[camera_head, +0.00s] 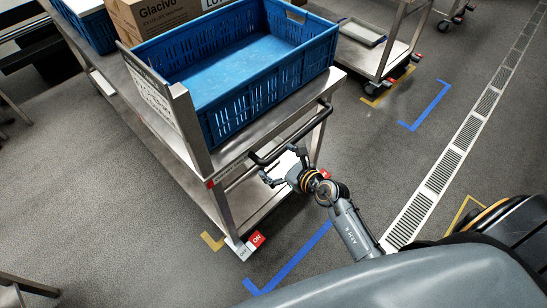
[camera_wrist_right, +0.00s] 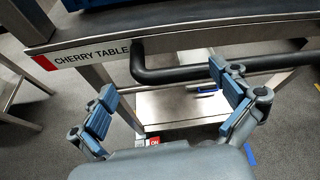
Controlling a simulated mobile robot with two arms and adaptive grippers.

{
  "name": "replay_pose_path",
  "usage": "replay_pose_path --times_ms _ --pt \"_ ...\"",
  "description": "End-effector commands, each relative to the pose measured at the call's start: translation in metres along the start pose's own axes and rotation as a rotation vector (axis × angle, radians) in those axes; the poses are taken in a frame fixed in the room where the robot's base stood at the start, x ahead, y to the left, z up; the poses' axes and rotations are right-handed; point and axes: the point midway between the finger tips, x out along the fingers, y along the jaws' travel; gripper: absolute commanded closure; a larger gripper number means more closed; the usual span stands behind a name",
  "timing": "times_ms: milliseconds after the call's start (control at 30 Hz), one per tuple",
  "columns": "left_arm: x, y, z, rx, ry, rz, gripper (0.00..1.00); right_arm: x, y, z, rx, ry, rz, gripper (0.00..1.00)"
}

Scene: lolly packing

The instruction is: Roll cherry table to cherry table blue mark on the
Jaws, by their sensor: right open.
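The cherry table (camera_head: 205,157) is a steel trolley, with its name on a label (camera_wrist_right: 92,57) in the wrist view. A black push handle (camera_head: 295,133) runs along its near end and also shows in the wrist view (camera_wrist_right: 200,74). My right gripper (camera_head: 281,166) is open just below and in front of the handle, apart from it; its spread fingers also show in the wrist view (camera_wrist_right: 166,108). A blue floor mark (camera_head: 292,259) lies in front of the near end, and a yellow corner mark (camera_head: 212,241) lies beside the near-left wheel. My left gripper is out of view.
A blue crate (camera_head: 262,98) and a cardboard box (camera_head: 152,15) stand on the table. A red caster lock (camera_head: 256,239) shows at its near-left foot. Another trolley (camera_head: 352,52) stands behind, near another blue mark (camera_head: 429,106). A floor grate (camera_head: 440,175) runs along the right. The left floor is mostly clear.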

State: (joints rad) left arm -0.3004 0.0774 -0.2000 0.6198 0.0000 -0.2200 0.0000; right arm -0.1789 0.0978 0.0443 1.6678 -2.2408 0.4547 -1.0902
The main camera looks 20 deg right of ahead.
Motion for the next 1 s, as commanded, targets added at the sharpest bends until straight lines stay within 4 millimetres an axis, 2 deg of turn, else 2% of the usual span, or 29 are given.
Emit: replay_pose_path --times_ms 200,467,567,867,900,1000 --pt "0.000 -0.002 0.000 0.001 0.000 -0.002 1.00 0.015 0.000 0.000 0.000 0.000 0.000 0.00" --pt "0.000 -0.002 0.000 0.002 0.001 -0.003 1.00 0.016 0.000 0.000 0.000 0.000 0.000 0.00" --pt "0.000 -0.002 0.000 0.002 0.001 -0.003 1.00 0.016 0.000 0.000 0.000 0.000 0.000 0.16" --pt "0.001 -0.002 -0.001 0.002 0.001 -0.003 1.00 0.016 0.000 -0.001 0.003 0.002 0.000 0.77" --pt "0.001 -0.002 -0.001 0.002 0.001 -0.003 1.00 0.016 0.000 -0.002 0.004 0.002 -0.001 0.81" --pt "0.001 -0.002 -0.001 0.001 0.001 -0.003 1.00 0.015 -0.001 -0.003 0.005 0.004 -0.003 0.84"
